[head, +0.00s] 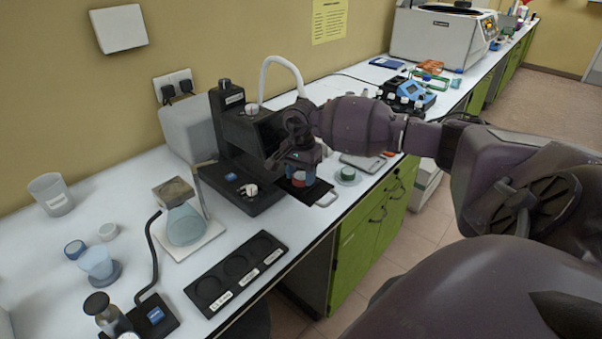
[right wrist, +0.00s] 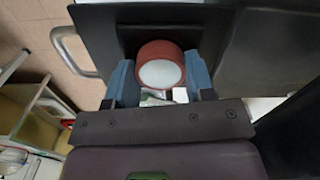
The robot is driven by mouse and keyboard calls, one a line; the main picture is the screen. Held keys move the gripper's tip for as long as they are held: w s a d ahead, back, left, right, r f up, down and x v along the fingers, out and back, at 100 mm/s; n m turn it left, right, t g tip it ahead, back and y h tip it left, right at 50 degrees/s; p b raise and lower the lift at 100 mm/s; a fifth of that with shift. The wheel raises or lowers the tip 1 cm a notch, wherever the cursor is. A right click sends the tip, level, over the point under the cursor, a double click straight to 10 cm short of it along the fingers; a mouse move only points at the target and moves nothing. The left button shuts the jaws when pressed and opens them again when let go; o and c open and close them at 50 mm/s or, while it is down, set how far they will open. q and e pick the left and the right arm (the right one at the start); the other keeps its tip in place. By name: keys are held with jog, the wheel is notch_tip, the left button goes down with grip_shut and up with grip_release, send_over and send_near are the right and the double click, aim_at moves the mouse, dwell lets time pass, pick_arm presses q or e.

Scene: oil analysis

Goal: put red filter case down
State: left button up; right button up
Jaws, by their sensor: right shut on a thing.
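The red filter case (head: 299,179) is a short red cylinder. In the right wrist view the red filter case (right wrist: 160,64) shows a pale round face. My right gripper (head: 297,171) is shut on it, with the blue fingers on either side, as the right wrist view (right wrist: 160,82) also shows. The case is at the black tray (head: 297,190) with a metal handle, at the front of a black instrument (head: 245,135). I cannot tell whether the case touches the tray. My left gripper is not in view.
A black holder (head: 255,265) with three round, labelled wells lies empty near the front edge. A flask (head: 184,225) on a stand, a beaker (head: 50,194) and small blue and white containers stand left.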

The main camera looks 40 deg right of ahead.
aim_at(301, 176)
jog(key=o, duration=0.9)
jog(key=shift+r, duration=0.45)
notch_tip(301, 176, up, 11)
jog(key=shift+r+b, duration=0.2)
jog(key=shift+b, duration=0.2)
jog(key=shift+f, duration=0.1)
